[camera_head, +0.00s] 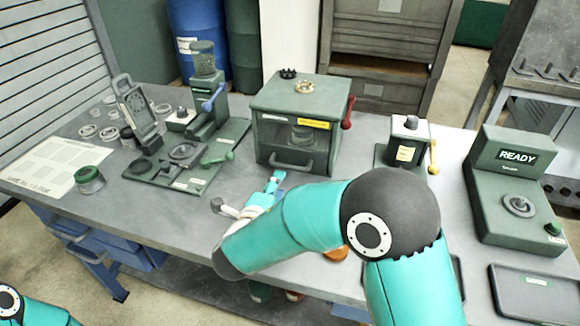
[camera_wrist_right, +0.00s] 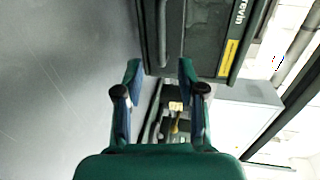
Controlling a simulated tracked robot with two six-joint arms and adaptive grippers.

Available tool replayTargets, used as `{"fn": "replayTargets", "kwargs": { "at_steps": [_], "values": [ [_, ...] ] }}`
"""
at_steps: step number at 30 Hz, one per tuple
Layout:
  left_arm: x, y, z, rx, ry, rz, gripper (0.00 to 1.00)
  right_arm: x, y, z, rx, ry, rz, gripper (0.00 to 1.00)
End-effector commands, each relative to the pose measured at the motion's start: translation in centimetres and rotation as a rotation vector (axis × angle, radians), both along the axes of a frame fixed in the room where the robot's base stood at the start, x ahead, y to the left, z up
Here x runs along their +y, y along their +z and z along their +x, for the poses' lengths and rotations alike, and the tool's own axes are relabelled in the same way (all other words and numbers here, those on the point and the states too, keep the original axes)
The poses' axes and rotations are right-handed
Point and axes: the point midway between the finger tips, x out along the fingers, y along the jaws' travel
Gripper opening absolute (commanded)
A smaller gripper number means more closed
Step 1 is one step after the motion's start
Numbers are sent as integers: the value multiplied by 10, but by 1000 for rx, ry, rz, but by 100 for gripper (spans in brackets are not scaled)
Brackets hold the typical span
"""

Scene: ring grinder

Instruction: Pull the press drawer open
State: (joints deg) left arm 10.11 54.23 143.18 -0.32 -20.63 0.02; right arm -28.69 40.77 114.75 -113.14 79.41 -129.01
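The press (camera_head: 299,118) is a dark green box with a window, standing at the middle back of the bench. Its drawer front has a grey bar handle (camera_head: 292,164) low down. The press also shows at the top of the right wrist view (camera_wrist_right: 205,35). My right gripper (camera_head: 248,190) is in front of the press, a little left of and nearer than the handle. In the right wrist view its two fingers (camera_wrist_right: 160,70) are spread, with nothing seen held between them. Only a bit of my left arm shows at the bottom left; its gripper is out of view.
A red-knobbed lever (camera_head: 347,112) is on the press's right side. A green grinder stand (camera_head: 205,110) is to the left, a small yellow-levered device (camera_head: 405,145) and a READY station (camera_head: 515,190) to the right. Bare bench top lies in front of the press.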

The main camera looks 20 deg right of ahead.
Motion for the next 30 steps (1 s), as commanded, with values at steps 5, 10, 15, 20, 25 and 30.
{"fn": "replayTargets", "kwargs": {
  "at_steps": [5,10,15,20,25,30],
  "values": [
    [0,5,0,0,0,0,40,-23,-9,33,2,-2,-1,39],
    [0,8,0,0,0,0,40,-40,-15,59,1,-1,0,39],
    [0,10,0,0,0,0,40,-50,-20,76,2,1,-1,39],
    [0,11,0,0,0,0,40,-54,-21,82,2,3,-1,39],
    [0,10,0,0,0,0,40,-54,-21,83,0,3,0,39],
    [0,10,0,0,0,0,40,-54,-21,83,0,3,0,28]
  ]
}}
